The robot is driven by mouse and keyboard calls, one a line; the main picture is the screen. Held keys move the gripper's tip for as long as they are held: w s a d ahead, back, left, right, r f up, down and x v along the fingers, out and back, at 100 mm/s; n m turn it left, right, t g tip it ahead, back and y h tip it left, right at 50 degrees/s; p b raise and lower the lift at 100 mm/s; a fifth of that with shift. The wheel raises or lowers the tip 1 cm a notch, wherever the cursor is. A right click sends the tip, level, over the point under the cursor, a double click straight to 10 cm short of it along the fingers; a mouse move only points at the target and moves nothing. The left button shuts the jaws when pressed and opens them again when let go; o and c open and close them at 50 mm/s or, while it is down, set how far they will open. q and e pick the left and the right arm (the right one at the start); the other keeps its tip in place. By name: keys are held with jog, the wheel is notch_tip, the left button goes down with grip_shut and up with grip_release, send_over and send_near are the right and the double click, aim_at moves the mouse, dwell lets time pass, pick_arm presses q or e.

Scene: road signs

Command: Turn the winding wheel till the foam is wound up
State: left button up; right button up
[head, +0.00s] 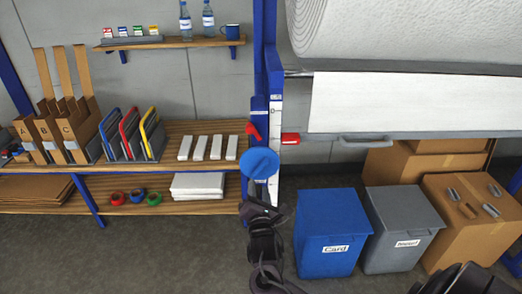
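A large white foam roll (385,30) is mounted at the upper right. A flat white sheet (400,103) hangs below it, down to a grey bar. A round blue wheel (260,163) is on the blue-and-white post left of the sheet. A red lever-like piece (252,130) sticks out just above the wheel.
A blue bin (331,230) and grey bin (400,228) stand right of my arm, before cardboard boxes (475,208). A workbench (215,127) with folders and file boxes is left. The floor at lower left is clear.

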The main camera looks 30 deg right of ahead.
aim_at(260, 171)
jog(key=p+x, duration=0.1)
jog(key=x, duration=0.3)
jog(key=d+x, duration=0.1)
jog(key=x, duration=0.3)
jog(key=shift+s+p, duration=0.2)
jog(key=shift+p, duration=0.15)
pick_arm(q)
jog(key=s+r, duration=0.2)
jog(key=shift+s+a+g, duration=0.3)
jog(key=shift+a+g, duration=0.1)
pick_arm(e)
jog(key=shift+g+h, duration=0.3)
grip_shut()
